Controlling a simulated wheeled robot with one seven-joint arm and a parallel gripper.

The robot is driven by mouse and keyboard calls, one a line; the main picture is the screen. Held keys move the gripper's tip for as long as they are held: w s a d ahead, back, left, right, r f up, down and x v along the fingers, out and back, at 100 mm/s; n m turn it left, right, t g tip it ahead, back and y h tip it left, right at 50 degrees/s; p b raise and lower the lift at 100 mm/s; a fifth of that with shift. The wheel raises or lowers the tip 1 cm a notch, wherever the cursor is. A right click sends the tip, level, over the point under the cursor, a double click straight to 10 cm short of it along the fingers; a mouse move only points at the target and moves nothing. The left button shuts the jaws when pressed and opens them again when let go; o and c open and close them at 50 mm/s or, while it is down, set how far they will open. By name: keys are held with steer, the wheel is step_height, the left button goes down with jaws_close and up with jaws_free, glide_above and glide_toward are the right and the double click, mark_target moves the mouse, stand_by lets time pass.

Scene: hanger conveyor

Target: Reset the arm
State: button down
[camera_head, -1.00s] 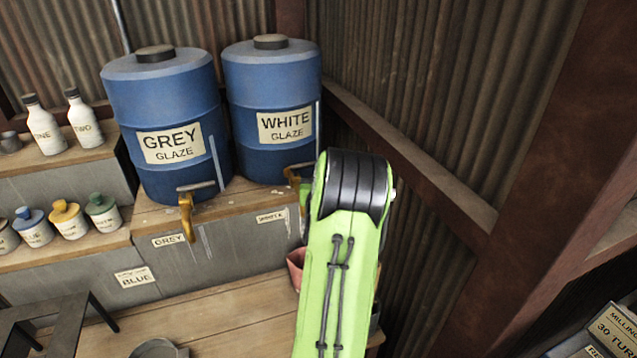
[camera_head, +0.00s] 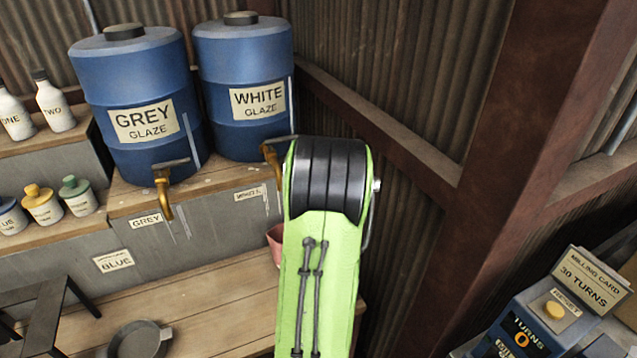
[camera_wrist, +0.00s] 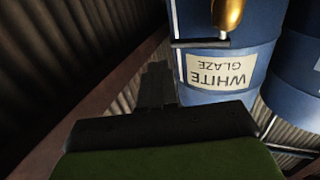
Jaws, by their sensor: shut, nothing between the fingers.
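My green arm (camera_head: 318,265) with its black ribbed joint rises in the lower middle of the head view, in front of the white glaze drum (camera_head: 245,85). My gripper (camera_wrist: 158,75) shows in the wrist view as dark fingers close together, shut and empty. The fingers point toward the white glaze drum (camera_wrist: 225,75), which appears upside down there with its brass tap (camera_wrist: 230,14). In the head view the gripper itself is hidden behind the arm.
The grey glaze drum (camera_head: 135,90) stands left on the wooden shelf, its brass tap (camera_head: 163,190) jutting forward. Bottles and small jars (camera_head: 42,205) line the left. A pink container (camera_head: 275,243) is partly behind my arm. A milling counter box (camera_head: 545,325) stands lower right, near a brown post.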

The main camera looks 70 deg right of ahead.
steer(key=s+a+b, duration=0.3)
steer(key=s+a, duration=0.1)
steer(key=shift+s+a+b, duration=0.4)
steer(key=shift+r, duration=0.1)
